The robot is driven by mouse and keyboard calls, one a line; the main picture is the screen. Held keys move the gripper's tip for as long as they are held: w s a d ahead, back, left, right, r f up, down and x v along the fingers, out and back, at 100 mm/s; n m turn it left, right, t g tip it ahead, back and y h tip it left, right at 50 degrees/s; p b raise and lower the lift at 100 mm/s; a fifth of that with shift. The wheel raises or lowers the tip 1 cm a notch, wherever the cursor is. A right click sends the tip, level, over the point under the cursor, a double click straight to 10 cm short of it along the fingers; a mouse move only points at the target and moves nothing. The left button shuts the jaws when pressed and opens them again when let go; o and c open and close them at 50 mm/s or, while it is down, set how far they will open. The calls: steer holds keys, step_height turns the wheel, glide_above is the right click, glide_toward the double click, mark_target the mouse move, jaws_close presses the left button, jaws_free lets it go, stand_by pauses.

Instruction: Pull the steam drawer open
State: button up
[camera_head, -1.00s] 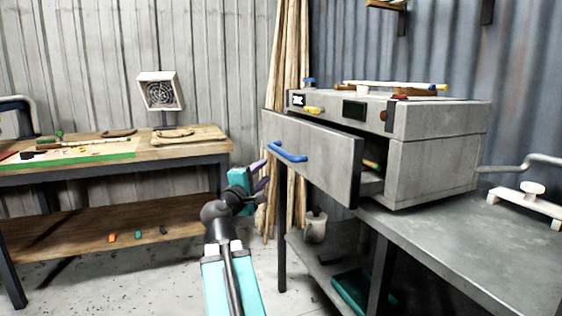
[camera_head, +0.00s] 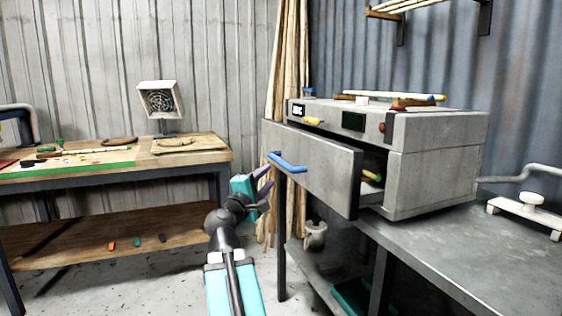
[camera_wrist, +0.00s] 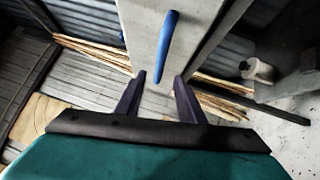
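The grey steam drawer (camera_head: 318,177) is partly open, standing out from the front of the grey steam box (camera_head: 435,150). Its blue handle (camera_head: 288,162) is on the drawer's front face. A rod-like piece with a light end shows inside the opening at right. My gripper (camera_head: 265,188) is just left of and below the handle, apart from it. In the wrist view the two dark fingers (camera_wrist: 157,84) are spread with nothing between them, and the blue handle (camera_wrist: 165,38) lies ahead of them.
The steam box stands on a metal bench (camera_head: 450,250). A wooden workbench (camera_head: 190,157) with a green mat stands at left. Tall rattan poles (camera_head: 290,60) lean behind the drawer. A white jar (camera_head: 315,236) sits on the shelf below. Floor between the benches is clear.

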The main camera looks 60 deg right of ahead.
mark_target(280, 164)
steer(key=shift+p+x, duration=1.1)
steer(key=shift+p, duration=2.25)
steer(key=p+x, duration=0.1)
steer(key=x, duration=0.2)
steer(key=shift+w+d, duration=0.1)
steer(key=shift+d, duration=0.3)
steer(key=shift+x, duration=3.6)
